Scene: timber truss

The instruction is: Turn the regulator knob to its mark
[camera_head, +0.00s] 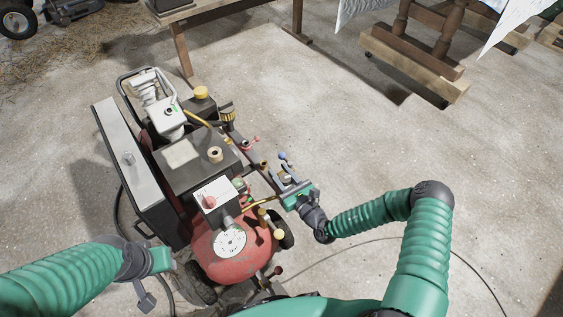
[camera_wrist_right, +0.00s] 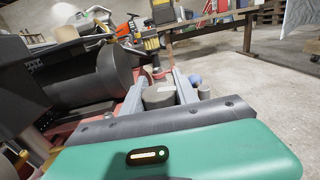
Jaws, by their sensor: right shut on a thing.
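My right gripper (camera_head: 286,178) reaches in from the right to the fittings on the right side of the compressor (camera_head: 240,262). In the right wrist view its two grey fingers (camera_wrist_right: 160,88) stand on either side of a dark grey round knob (camera_wrist_right: 158,97), and they are shut on it. A small pale mark shows on the knob's top. In the head view the knob is too small and covered to make out clearly. My left gripper (camera_head: 146,299) hangs low at the left, apart from the compressor; its finger opening cannot be made out.
A blue ball-ended handle (camera_head: 282,156) sits close beside the right gripper. A white box with a red knob (camera_head: 209,199) and a round white dial (camera_head: 230,241) are left of it. A wooden trestle (camera_head: 415,60) stands behind. The concrete floor at right is mostly clear, crossed by a thin cable.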

